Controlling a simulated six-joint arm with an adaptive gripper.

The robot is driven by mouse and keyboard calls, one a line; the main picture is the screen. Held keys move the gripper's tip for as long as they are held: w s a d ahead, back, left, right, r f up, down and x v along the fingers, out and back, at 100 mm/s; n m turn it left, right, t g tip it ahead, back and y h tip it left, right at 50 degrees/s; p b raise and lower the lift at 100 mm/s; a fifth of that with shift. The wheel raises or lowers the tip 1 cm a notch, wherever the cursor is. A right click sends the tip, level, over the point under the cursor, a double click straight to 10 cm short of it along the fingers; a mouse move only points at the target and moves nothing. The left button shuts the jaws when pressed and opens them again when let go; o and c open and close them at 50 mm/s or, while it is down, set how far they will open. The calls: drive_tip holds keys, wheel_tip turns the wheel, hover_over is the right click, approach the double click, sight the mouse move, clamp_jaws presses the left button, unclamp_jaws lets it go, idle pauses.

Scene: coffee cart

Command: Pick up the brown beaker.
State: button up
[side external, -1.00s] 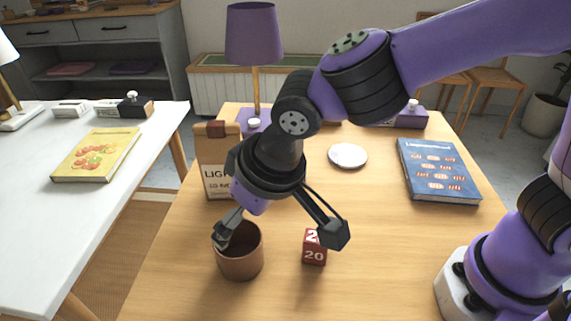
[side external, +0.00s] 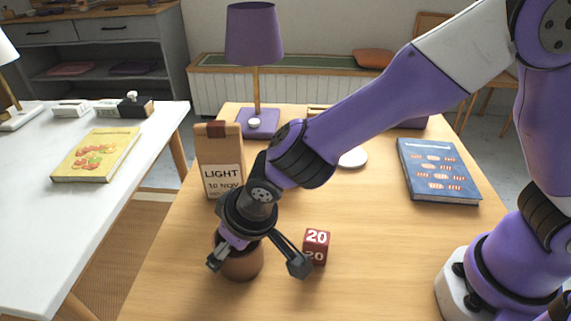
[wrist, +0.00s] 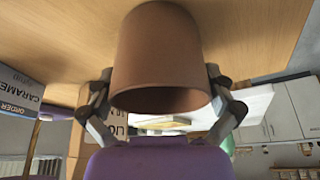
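The brown beaker (side external: 242,264) stands upright on the wooden table, partly hidden behind my gripper in the side view. In the wrist view the beaker (wrist: 160,50) fills the upper middle, with its dark opening toward the camera. My gripper (side external: 257,264) is low over the beaker, open, with one finger on each side. In the side view the right finger stands clear of the wall, with a visible gap. On the left I cannot tell whether the finger touches. In the wrist view the fingers (wrist: 160,90) flank the beaker.
A red number cube (side external: 316,247) stands close to the right of my right finger. A paper bag marked LIGHT (side external: 222,172) stands behind the beaker. A blue book (side external: 437,170), a white disc (side external: 353,157) and a purple lamp (side external: 254,35) are farther off.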

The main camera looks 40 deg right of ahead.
drive_tip(key=c, duration=0.8)
drive_tip(key=shift+o, duration=0.2)
drive_tip(key=shift+r, duration=0.1)
